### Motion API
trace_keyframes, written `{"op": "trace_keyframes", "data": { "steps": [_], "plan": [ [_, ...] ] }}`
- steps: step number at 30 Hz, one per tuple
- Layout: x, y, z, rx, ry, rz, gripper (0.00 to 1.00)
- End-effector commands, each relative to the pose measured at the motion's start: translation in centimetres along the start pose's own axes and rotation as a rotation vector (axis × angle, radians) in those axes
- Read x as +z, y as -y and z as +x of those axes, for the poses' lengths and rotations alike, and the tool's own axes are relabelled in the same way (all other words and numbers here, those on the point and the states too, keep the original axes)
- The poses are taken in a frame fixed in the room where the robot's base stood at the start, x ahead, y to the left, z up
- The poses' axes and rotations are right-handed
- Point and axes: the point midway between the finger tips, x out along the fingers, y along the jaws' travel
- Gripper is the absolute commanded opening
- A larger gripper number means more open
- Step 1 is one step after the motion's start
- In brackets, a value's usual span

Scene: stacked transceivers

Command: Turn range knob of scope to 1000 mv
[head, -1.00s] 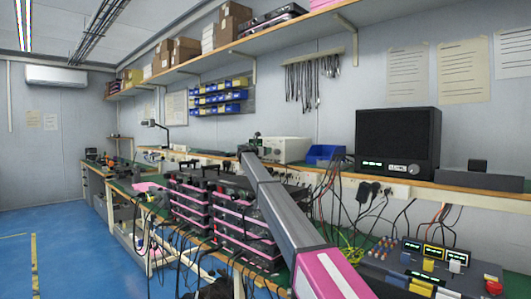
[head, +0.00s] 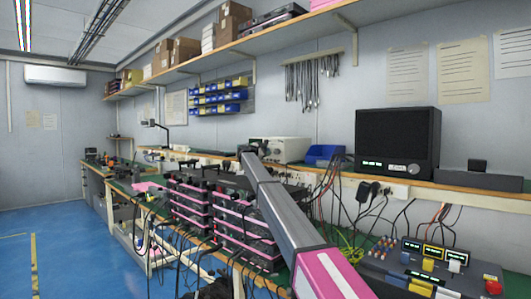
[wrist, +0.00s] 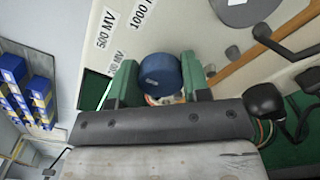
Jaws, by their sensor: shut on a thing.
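The scope is a white box (head: 286,149) on the raised shelf behind the bench in the head view. In the wrist view its white panel (wrist: 205,25) fills the upper middle, with printed labels "500 MV" and "1000 M…" and a third partly covered label by the left finger. The blue round range knob (wrist: 160,72) sits between the two green fingers of my gripper (wrist: 159,78). My gripper is shut on the knob from both sides. The knob's pointer mark cannot be made out. In the head view my arm reaches to the scope's left end, and the knob is hidden.
Stacked pink-and-black transceivers (head: 245,228) with many cables crowd the bench below. A control panel (head: 425,268) is at the front right.

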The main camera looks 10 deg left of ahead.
Motion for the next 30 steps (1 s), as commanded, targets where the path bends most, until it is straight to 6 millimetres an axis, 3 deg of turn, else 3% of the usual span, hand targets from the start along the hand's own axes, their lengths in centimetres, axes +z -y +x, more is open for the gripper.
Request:
{"op": "trace_keyframes", "data": {
  "steps": [18,30],
  "plan": [
    [-0.07,0.29,-0.07,-0.001,0.000,0.550,0.20],
    [-0.13,0.37,-0.08,-0.001,-0.001,0.740,0.20]
  ]
}}
